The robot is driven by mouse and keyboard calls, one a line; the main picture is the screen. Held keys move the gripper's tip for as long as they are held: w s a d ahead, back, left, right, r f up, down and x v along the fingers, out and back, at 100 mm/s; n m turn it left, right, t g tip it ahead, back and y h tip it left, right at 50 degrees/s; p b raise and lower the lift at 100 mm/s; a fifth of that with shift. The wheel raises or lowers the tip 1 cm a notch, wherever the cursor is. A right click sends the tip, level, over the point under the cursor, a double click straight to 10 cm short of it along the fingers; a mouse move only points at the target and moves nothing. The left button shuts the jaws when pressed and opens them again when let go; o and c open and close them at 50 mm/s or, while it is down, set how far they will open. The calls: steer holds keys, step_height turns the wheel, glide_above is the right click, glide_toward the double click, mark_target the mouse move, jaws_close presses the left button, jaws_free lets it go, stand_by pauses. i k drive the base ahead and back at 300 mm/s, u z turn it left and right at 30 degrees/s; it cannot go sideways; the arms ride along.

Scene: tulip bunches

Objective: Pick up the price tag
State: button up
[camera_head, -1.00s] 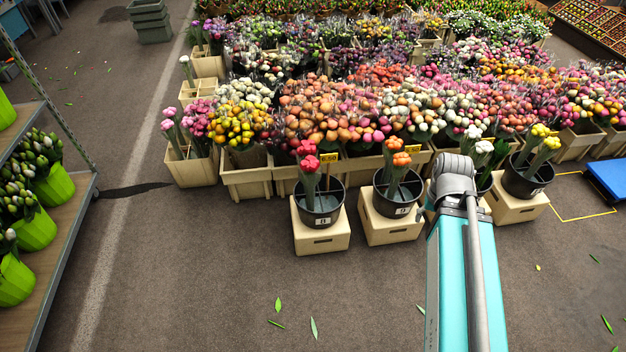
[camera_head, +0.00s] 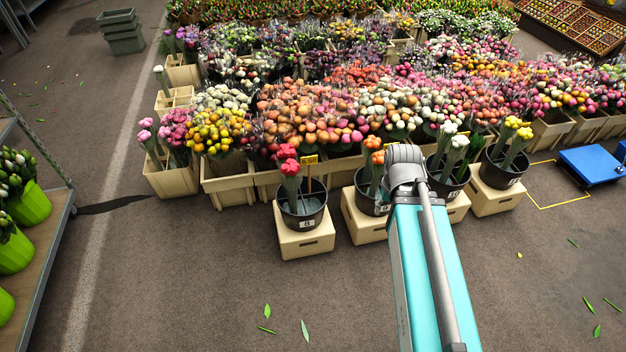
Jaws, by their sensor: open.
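A small yellow price tag (camera_head: 310,160) stands on a thin stick in the black bucket (camera_head: 301,215) with red tulips (camera_head: 288,164). The print on it is too small to read surely. The bucket stands on a cream crate (camera_head: 303,243). My arm, with a teal link and grey elbow, reaches up right of this bucket. My gripper is not visible. The elbow partly covers the neighbouring black bucket (camera_head: 366,196) with orange tulips (camera_head: 376,160); any tag there is hidden. A yellow patch shows behind the white tulips (camera_head: 459,142); I cannot tell if it is a tag.
Dense rows of tulip bunches in cream crates (camera_head: 228,184) fill the space behind the buckets. More buckets on crates stand to the right, near a blue platform (camera_head: 590,166). A shelf with green pots (camera_head: 30,205) is at left. The front floor is open, with scattered leaves.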

mark_target(308, 160)
steer(key=u, duration=0.1)
steer(key=i, duration=1)
steer(key=z, duration=0.1)
